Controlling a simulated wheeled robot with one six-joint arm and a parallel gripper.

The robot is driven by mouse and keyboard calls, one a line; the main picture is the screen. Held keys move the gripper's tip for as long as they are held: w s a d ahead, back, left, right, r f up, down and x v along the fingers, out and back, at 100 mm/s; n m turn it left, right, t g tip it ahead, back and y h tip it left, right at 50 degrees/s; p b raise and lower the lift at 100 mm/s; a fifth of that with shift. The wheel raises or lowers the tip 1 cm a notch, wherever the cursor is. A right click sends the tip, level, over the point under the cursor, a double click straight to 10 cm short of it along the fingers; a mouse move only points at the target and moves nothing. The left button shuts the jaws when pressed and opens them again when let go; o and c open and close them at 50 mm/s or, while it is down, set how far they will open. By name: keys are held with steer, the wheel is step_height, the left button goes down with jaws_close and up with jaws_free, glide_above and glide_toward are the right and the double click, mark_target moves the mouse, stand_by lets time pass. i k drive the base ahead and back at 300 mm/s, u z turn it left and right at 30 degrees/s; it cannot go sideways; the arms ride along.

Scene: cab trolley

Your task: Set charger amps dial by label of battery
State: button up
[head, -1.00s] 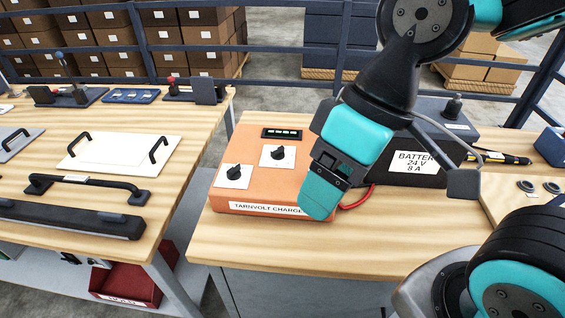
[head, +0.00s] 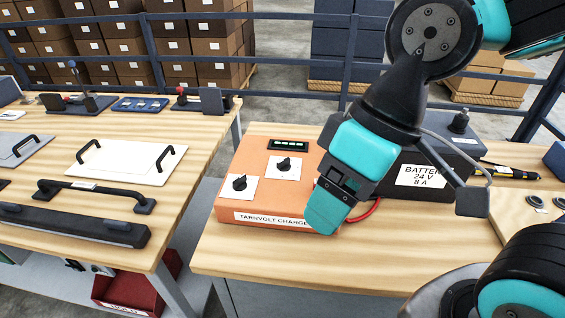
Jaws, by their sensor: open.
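An orange charger (head: 268,205) labelled "TARNVOLT CHARGE…" sits on the wooden bench. It has two black dials on white plates, a lower left dial (head: 240,183) and an upper right dial (head: 284,164), and a small display (head: 288,145) with green lights. The dial markings are too small to read. My gripper (head: 330,205) is open and empty, over the charger's right side, right of both dials. It hides the charger's right end and part of the battery.
A red cable (head: 366,212) runs from the charger's right side. A yellow and black tool (head: 510,170) lies right of the battery. The left bench holds a white panel (head: 128,160) with handles and a black bar handle (head: 95,193). Bare bench (head: 300,262) lies in front of the charger.

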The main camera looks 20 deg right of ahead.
mark_target(284, 165)
steer(key=z, duration=3.05)
steer(key=k, duration=1.15)
steer(key=u, duration=2.25)
steer(key=i, duration=0.5)
steer(key=z, duration=0.05)
